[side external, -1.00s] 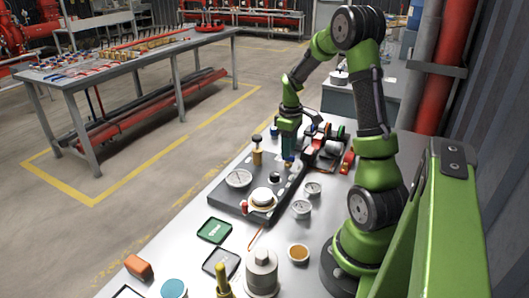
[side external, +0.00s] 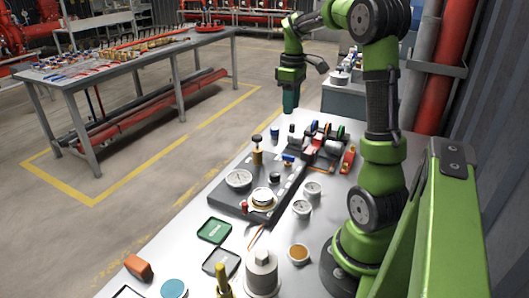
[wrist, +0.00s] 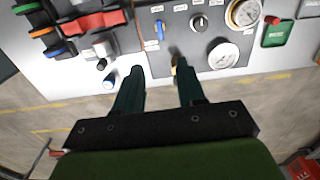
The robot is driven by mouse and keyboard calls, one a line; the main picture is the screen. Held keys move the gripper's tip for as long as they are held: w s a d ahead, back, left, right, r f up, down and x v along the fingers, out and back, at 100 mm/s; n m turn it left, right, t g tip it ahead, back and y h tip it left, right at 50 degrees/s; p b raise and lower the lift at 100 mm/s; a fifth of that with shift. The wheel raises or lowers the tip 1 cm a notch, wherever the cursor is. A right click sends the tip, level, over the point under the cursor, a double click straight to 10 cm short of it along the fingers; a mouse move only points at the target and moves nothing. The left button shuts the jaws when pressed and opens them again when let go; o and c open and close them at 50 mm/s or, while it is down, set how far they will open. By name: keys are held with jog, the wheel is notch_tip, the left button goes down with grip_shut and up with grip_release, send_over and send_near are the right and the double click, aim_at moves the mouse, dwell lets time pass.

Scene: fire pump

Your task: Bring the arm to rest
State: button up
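My gripper (side external: 290,100) hangs above the far end of the work table in the side external view, clear of everything on it. In the wrist view, its two dark green fingers (wrist: 160,85) stand apart with nothing between them. The gripper is open and empty. The panel also shows at the top of the wrist view (wrist: 180,58).
A rack of coloured parts (side external: 328,146) stands at the table's far right. A second table (side external: 130,55) stands across the floor. The air around the gripper is free.

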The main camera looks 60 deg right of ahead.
jog(key=s+a+r+m+t+y, duration=0.1)
jog(key=s+a+m+t, duration=0.1)
jog(key=a, duration=1.3)
jog(key=s+a+r+m+t+y, duration=0.1)
jog(key=a+t, duration=0.4)
jog(key=a, duration=1)
jog(key=shift+s+a+m, duration=0.4)
jog(key=shift+s+m, duration=0.2)
jog(key=shift+s, duration=0.35)
jog(key=shift+o, duration=0.3)
